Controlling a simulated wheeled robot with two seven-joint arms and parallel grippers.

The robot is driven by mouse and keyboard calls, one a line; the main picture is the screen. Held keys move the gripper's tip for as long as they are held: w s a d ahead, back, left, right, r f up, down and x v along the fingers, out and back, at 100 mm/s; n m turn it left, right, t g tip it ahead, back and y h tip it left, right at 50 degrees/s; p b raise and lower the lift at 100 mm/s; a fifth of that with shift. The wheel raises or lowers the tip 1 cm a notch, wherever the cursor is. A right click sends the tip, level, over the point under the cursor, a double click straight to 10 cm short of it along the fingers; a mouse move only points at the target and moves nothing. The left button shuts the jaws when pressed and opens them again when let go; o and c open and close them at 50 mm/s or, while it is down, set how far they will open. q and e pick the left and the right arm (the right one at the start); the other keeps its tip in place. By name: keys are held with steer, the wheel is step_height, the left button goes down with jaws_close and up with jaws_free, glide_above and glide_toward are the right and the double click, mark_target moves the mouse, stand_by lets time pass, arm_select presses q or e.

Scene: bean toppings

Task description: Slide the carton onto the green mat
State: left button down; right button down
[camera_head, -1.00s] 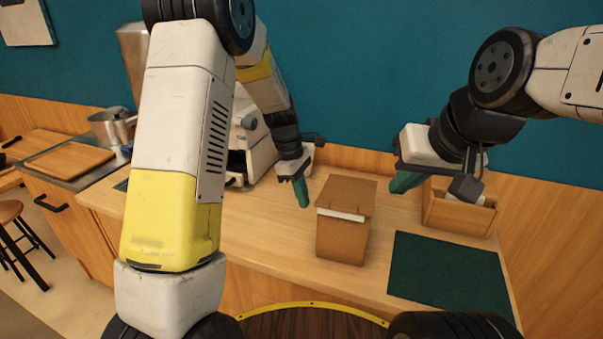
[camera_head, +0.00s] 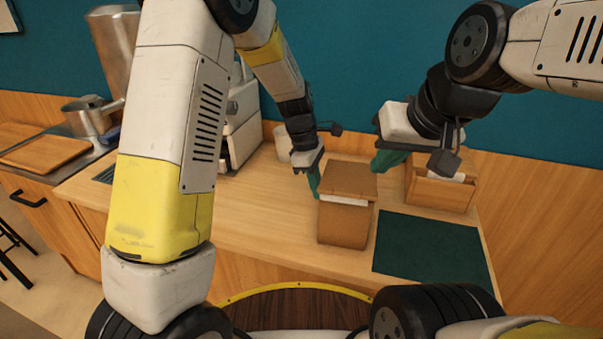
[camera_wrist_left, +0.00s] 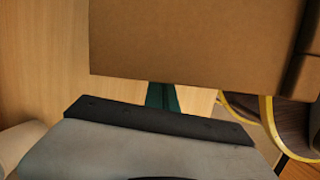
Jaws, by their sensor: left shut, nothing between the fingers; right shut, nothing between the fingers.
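The brown cardboard carton (camera_head: 344,222) stands upright on the counter, with a white strip under its lid. My right gripper (camera_head: 385,161) is shut and empty, behind and right of the carton, above the counter.
A wooden box (camera_head: 440,192) stands behind the mat. A white machine (camera_head: 240,125) and a small white container (camera_head: 283,142) stand to the left at the back. A pot (camera_head: 88,116) and cutting board (camera_head: 45,154) lie far left. Counter left of the carton is clear.

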arm_select(q)
steer(key=s+d, duration=0.4)
steer(key=d, duration=0.7)
steer(key=s+d, duration=0.4)
steer(key=d, duration=0.7)
steer(key=shift+s+d, duration=0.2)
